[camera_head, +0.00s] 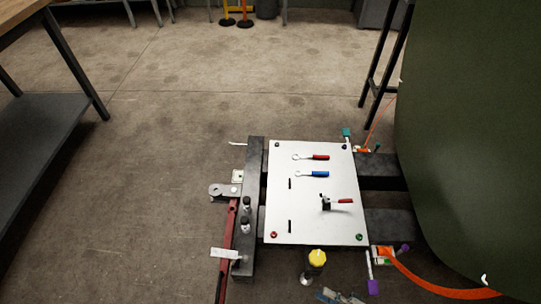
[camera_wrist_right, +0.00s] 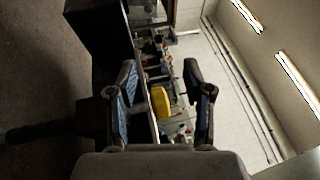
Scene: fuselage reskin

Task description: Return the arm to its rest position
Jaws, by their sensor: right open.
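My right gripper (camera_wrist_right: 160,72) is open in the right wrist view, its two blue-padded fingers apart with nothing held between them. In the head view only a small part of the right gripper (camera_head: 340,297) shows at the bottom edge, below the white panel. The rest of my right arm is out of frame. My left gripper is in neither view.
A white panel (camera_head: 308,228) with red- and blue-handled tools lies on a dark frame. A yellow-topped post (camera_head: 317,259) stands close to my right gripper. A large green curved body (camera_head: 475,130) fills the right side.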

